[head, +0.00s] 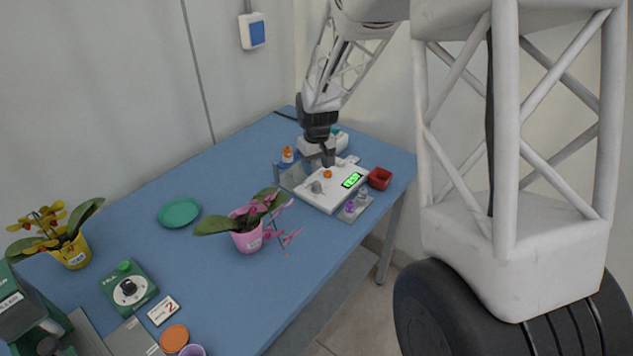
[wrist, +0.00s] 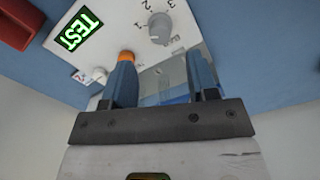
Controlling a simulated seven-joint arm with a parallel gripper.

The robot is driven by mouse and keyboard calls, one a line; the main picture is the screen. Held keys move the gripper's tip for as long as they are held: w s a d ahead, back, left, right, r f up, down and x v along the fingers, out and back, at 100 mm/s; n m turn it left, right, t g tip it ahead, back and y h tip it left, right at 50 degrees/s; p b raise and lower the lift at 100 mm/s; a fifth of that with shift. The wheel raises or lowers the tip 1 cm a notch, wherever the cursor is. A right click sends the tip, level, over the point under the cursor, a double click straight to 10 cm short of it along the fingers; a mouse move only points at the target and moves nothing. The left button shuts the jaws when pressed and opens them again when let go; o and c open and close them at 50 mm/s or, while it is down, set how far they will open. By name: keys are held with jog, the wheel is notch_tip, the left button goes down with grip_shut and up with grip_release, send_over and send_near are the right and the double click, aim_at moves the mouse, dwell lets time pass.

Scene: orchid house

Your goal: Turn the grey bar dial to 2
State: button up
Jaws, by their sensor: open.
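The grey bar dial (head: 316,187) sits on the top of a white device (head: 325,201) with a lit green display (head: 352,180). In the wrist view the dial (wrist: 160,28) has printed marks 1, 2 and 3 around it; I cannot tell clearly which mark it points to. My gripper (head: 328,162) is over the far edge of the device. In the wrist view my gripper (wrist: 162,70) is open, with the dial beyond its fingertips and nothing between them. An orange knob (wrist: 126,55) is right by the left fingertip; I cannot tell whether they touch.
A red box (head: 380,179) stands right of the device. A small tray with purple-topped items (head: 350,207) is in front of it. An orange-capped bottle (head: 287,156) stands at its left. A pink orchid pot (head: 247,240) is nearer. A green box with a black dial (head: 129,290) is far left.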

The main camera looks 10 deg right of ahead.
aim_at(316, 183)
jog(key=shift+f, duration=3.25)
jog(key=c, duration=0.9)
